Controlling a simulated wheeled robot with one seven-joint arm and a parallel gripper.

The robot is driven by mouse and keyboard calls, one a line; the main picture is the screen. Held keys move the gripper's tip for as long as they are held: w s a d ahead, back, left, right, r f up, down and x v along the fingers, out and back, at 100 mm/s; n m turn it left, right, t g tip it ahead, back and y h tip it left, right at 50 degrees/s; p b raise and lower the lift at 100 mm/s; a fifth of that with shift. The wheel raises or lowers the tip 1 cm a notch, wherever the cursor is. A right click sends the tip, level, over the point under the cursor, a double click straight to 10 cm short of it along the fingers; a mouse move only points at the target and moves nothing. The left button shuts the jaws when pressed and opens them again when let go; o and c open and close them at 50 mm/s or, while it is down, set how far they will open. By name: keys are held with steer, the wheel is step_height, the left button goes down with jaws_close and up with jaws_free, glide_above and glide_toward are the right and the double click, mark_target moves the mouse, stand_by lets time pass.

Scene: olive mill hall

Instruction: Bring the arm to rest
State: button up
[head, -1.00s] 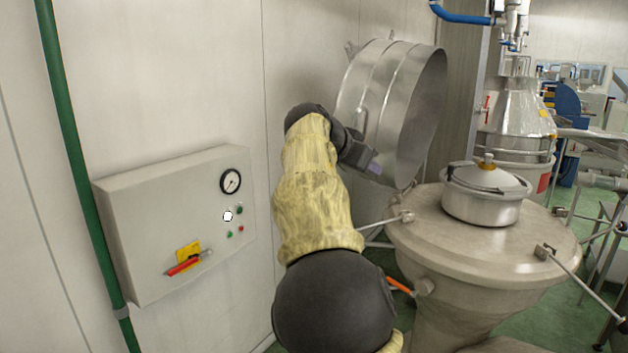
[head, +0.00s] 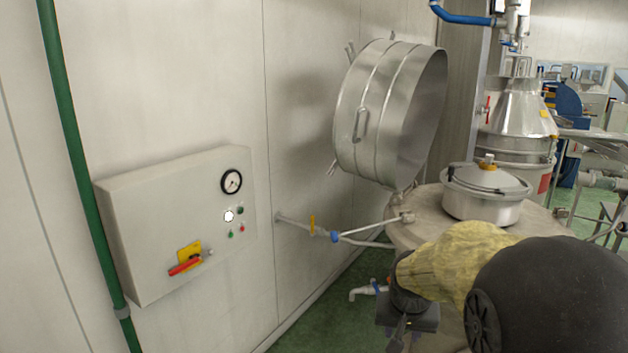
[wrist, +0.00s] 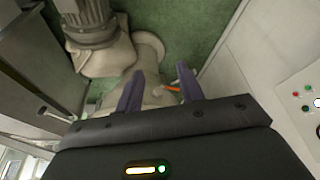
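My arm, in a yellow cover with black joints, is folded low at the lower right of the head view. My gripper (wrist: 157,88) shows in the wrist view with its two purple fingers apart and nothing between them at the tips. An orange rod or handle (wrist: 172,88) shows beyond the fingers in the wrist view.
A grey control box (head: 150,205) with a gauge, buttons and a red lever (head: 186,266) is on the left wall. A lidded pot (head: 485,205) sits on the vessel.

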steer(key=s+a+f+n, duration=0.1)
steer(key=s+f, duration=0.2)
steer(key=s, duration=0.4)
steer(key=s+a+f+n+g+y, duration=0.1)
steer(key=s+f+n, duration=0.1)
steer(key=s, duration=0.5)
steer(key=shift+a+f, duration=0.25)
steer(key=shift+f, duration=0.65)
steer(key=shift+s, duration=0.15)
steer(key=shift+c, duration=0.5)
